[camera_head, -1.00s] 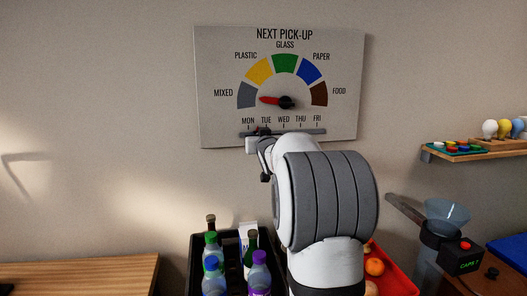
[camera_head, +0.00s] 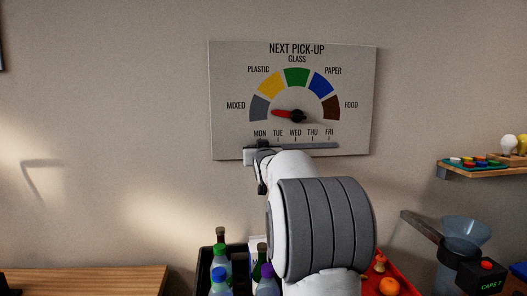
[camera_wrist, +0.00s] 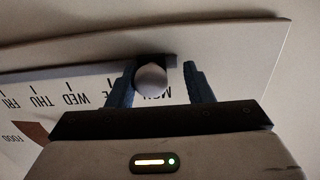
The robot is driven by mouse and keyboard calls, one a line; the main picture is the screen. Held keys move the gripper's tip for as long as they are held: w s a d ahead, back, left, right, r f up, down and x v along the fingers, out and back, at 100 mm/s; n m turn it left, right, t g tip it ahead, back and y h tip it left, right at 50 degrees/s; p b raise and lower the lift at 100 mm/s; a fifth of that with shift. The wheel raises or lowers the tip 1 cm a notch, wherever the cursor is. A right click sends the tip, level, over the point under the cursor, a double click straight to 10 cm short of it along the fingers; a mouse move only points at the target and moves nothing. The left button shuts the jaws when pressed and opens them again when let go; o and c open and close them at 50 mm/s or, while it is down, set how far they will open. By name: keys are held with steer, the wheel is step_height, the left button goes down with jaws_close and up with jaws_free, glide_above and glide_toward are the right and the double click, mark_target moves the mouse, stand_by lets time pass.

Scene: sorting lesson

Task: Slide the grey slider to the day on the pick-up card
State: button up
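The grey slider's round knob (camera_wrist: 150,79) shows in the wrist view at the MON end of its track. The track (camera_head: 305,146) runs below the day names on the NEXT PICK-UP board (camera_head: 225,70). My gripper (camera_wrist: 160,82) is open, with one blue finger on each side of the knob. The left finger is close to or touching the knob; a gap shows at the right finger. In the head view my gripper (camera_head: 261,146) is at the track's left end under MON, and the knob is hard to make out. I see no pick-up card.
Below stand a dark crate (camera_head: 205,255) of bottles and a red tray (camera_head: 405,285) with fruit. A wooden shelf (camera_head: 475,172) is at right. The wall left of the board is clear.

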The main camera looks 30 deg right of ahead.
steer(key=shift+s+d, duration=0.1)
steer(key=shift+s, duration=0.05)
steer(key=b+v, duration=0.1)
steer(key=v, duration=0.6)
steer(key=shift+s, duration=0.3)
steer(key=s+a+f+n+g+y+p, duration=0.1)
steer(key=s+a+f+g+y+p, duration=0.4)
steer(key=s+a+f, duration=0.7)
steer(key=s+a+f+n+g+p, duration=0.1)
steer(key=s+a+f+g, duration=0.2)
steer(key=s, duration=0.4)
steer(key=s+a+f+n+g+p, duration=0.1)
steer(key=s+a+f+g, duration=0.1)
steer(key=s+a, duration=0.3)
steer(key=s+a+f+n+g+y, duration=0.1)
steer(key=s+a+f+g, duration=0.2)
steer(key=s, duration=0.6)
steer(key=shift+s+a+f+g+p, duration=0.35)
steer(key=shift+s+a+g+p, duration=0.05)
steer(key=shift+a+g, duration=0.3)
